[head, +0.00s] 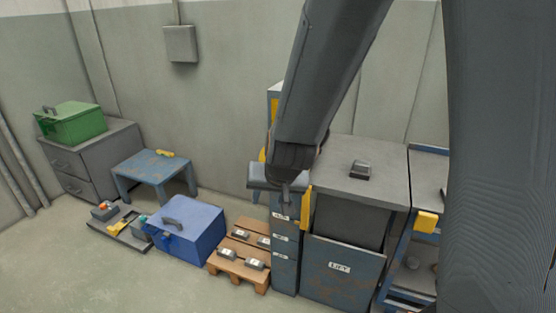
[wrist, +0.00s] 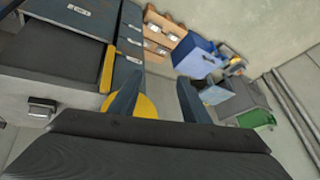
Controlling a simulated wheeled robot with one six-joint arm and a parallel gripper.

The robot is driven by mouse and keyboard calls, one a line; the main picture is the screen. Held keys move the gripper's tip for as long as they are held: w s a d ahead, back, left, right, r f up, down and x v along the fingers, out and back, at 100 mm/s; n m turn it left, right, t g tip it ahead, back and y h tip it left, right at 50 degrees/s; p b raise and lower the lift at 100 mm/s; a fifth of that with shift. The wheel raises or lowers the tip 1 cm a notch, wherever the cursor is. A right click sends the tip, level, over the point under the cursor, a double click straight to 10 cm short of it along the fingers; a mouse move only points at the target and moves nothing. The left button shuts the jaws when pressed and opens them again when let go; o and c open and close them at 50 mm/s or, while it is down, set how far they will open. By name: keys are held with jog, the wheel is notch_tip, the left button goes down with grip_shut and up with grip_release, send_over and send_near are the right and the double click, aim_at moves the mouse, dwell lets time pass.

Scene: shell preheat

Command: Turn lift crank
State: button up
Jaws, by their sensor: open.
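The lift cabinet (head: 342,285), marked LIFT, stands right of centre in the head view, with a dark opening above its rusty blue front. A yellow upright bar (head: 306,207) is at its left edge; the wrist view shows this bar (wrist: 106,70) left of my fingers. A yellow round part (wrist: 145,106) shows partly behind my left finger in the wrist view. I cannot tell which yellow part is the crank. In the head view my gripper (head: 286,182) is above the narrow labelled drawer column (head: 285,260).
A small grey block (head: 360,170) lies on the lift cabinet's top. A shelf with a yellow part (head: 427,222) is at right. A pallet (head: 225,265) with grey blocks, a blue chest (head: 188,235), a blue table (head: 150,167) and a green box (head: 72,124) stand left. Front-left floor is clear.

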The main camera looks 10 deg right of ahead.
jog(key=w+m+t+h+b, duration=0.3)
jog(key=w+m+t+h, duration=0.15)
jog(key=w, duration=0.65)
jog(key=w+d+r+m+t+h+b, duration=0.2)
jog(key=w+d+r+m+t+h, duration=0.1)
jog(key=w+d+h, duration=0.2)
jog(key=shift+d+t+h, duration=0.35)
jog(key=shift+d+h, duration=0.3)
jog(key=shift+h, duration=0.3)
jog(key=shift+r, duration=0.1)
jog(key=shift+c, duration=0.4)
grip_shut()
